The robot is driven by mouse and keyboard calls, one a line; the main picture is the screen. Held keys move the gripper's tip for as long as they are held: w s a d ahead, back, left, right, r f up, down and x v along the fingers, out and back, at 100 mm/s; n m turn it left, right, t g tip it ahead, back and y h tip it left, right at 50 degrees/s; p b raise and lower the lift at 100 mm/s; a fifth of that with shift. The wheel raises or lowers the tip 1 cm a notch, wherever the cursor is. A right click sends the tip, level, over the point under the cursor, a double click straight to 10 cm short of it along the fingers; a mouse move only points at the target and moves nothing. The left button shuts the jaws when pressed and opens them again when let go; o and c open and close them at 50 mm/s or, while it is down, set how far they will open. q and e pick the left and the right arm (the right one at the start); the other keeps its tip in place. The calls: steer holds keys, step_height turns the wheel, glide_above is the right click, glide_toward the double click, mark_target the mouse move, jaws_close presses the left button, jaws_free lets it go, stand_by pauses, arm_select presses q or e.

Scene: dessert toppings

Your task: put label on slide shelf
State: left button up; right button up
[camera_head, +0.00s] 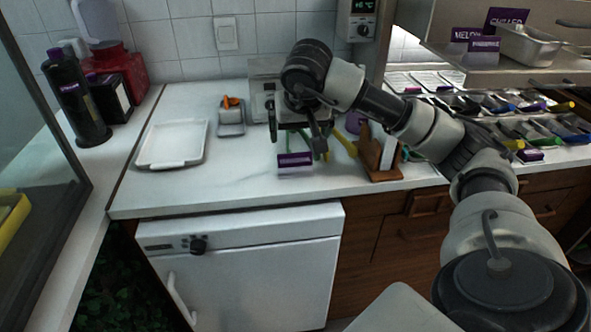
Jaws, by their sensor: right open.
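A small purple label (294,159) with a pale lower part stands on the white counter, near the middle of the view. My right gripper (297,137) is open and points down just above and behind the label; whether it touches the label cannot be told. A metal shelf (470,72) at the upper right appears to be the slide shelf. It holds purple labels, one reading "CHILLED" (507,18), and a metal pan (527,44). My left gripper is not in view.
A white tray (173,164) and a small grey tray (231,130) with an orange item lie left of the label. A brown wooden holder (371,158) stands to its right. Topping bins fill the right counter. The counter's front left is clear.

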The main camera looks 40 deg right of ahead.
glide_above(295, 158)
steer(key=s, duration=0.2)
step_height(295, 158, down, 4)
steer(key=f, duration=0.2)
steer(key=w+f, duration=0.1)
steer(key=f, duration=0.2)
steer(key=shift+w+a+f, duration=0.1)
steer(key=shift+w+f, duration=0.1)
steer(key=c, duration=0.8)
steer(key=shift+o, duration=0.2)
steer(key=shift+r, duration=0.1)
steer(key=shift+r, duration=0.1)
